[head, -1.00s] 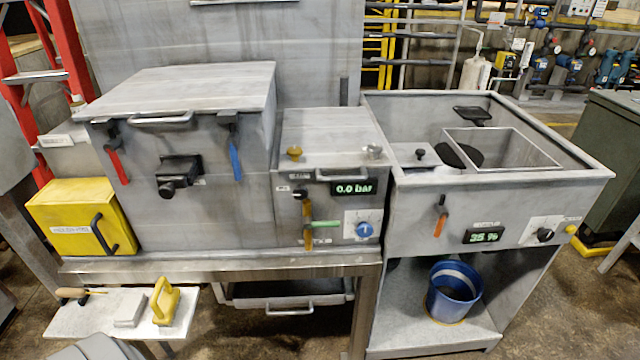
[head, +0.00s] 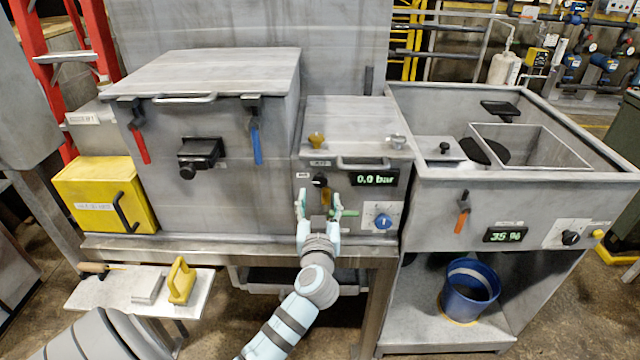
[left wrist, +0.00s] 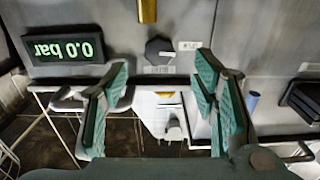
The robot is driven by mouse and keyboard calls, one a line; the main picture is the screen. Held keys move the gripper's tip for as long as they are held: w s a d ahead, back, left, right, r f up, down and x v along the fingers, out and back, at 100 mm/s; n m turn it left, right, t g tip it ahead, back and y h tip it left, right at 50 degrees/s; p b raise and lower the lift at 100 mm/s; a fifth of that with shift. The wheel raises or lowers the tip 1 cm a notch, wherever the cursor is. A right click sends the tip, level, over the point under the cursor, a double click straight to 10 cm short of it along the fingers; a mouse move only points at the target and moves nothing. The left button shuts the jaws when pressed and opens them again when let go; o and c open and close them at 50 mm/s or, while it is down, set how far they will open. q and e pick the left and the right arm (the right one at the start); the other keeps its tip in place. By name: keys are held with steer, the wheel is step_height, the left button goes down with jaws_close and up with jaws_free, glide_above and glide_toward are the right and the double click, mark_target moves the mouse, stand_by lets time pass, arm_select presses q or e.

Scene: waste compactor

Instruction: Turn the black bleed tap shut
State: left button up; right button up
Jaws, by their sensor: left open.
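The black bleed tap (head: 319,180) is a small dark knob on the front of the small middle unit, left of the green "0.0 bar" display (head: 375,178). In the left wrist view, which is upside down, the tap (left wrist: 159,51) shows as a dark faceted knob between the fingertips' directions, and the display (left wrist: 64,49) is at the left. My left gripper (head: 320,203) is open and empty in front of the panel, just below the tap in the head view. Its two green-padded fingers (left wrist: 162,75) are apart and do not visibly touch the tap. My right gripper is not in view.
A blue dial (head: 383,221) sits to the right. A bar handle (head: 363,164) sticks out above the display. The red (head: 141,146) and blue (head: 256,146) levers are left.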

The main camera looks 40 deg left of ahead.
mark_target(320, 184)
arm_select(q)
steer(key=x, duration=0.6)
steer(key=shift+w+a, duration=0.25)
steer(key=shift+w, duration=0.05)
steer(key=shift+f, duration=0.1)
steer(key=c, duration=1.2)
